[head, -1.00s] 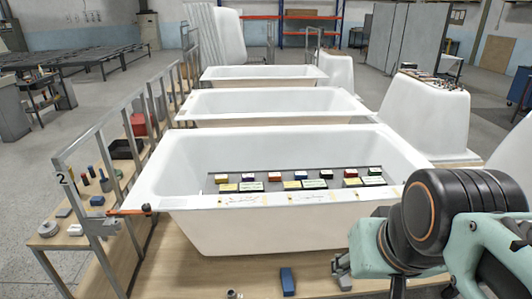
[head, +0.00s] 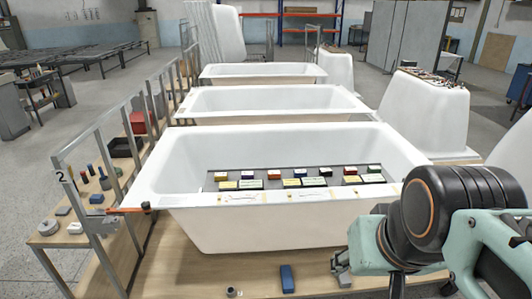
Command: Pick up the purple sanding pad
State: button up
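Several small colored pads lie in rows on a dark strip (head: 238,172) inside the nearest white bathtub. Their tops look yellow, blue, red and green. A dark blue block (head: 287,278) lies on the wooden platform in front of the tub. I cannot make out a clearly purple pad at this size. My gripper (head: 341,266) is low at the right, beside the tub's front side and to the right of the blue block. It is partly hidden by my arm, and its fingers are too small to read. No held object shows.
The nearest bathtub (head: 165,185) has a broad rim; more tubs stand behind it. A metal rail (head: 92,142) and a side shelf with small tools, blocks and a red box (head: 138,122) run along the left. A small grey cup (head: 232,291) sits on the platform (head: 190,270).

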aim_at(245, 175)
jog(key=i+j+z, duration=0.65)
jog(key=i+j, duration=0.3)
jog(key=i+j+z, duration=0.3)
jog(key=j+z, duration=0.35)
jog(key=i+j+u, duration=0.2)
jog(key=k+j, duration=0.05)
jog(key=j, duration=0.05)
